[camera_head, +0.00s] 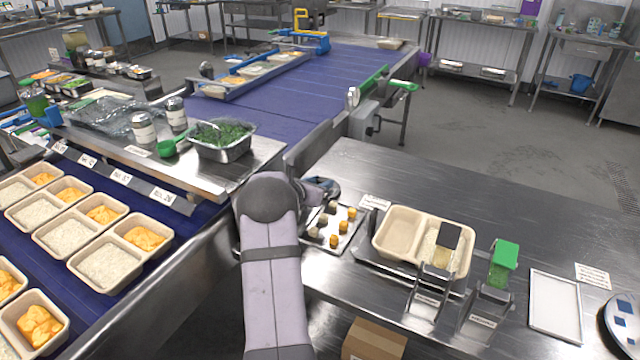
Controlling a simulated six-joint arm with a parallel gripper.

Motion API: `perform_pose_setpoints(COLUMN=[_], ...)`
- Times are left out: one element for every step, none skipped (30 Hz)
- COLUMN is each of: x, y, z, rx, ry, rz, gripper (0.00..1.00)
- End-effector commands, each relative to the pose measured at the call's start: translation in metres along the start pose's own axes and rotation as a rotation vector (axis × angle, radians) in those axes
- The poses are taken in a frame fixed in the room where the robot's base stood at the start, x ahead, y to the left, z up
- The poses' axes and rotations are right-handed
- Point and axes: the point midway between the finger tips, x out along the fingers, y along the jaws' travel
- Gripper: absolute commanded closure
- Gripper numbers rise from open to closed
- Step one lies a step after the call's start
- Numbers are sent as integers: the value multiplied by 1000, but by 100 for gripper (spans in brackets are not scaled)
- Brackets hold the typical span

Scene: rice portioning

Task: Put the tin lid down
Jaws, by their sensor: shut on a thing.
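My gripper (323,188) is only partly in view, at the far end of my arm, just above the back of a small metal tray (345,243). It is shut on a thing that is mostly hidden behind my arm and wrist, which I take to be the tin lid. I cannot make out the lid's outline, or whether it touches anything below. The small tray holds several little yellow and grey pieces.
A white-faced panel (555,305) lies further right. The steel table (480,200) behind is clear. A metal pan of greens (222,150) stands left.

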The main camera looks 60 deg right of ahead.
Motion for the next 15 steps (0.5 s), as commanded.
perform_pose_setpoints(x=[1,1,0,0,0,0,0,0,0,0,0,0,0,0,0], y=[0,0,0,0,0,0,0,0,0,0,0,0,0,0,0], z=[-2,-2,-1,-1,-1,-1,-1,-1,-1,-1,-1,-1,-1,-1,0], rx=[0,1,0,0,0,0,0,0,0,0,0,0,0,0,0], ry=[-1,-1,0,0,0,0,0,0,0,0,0,0,0,0,0], rz=[0,0,0,0,0,0,0,0,0,0,0,0,0,0,0], gripper=[96,96,60,53,51,51,51,51,51,51,51,51,51,51,51])
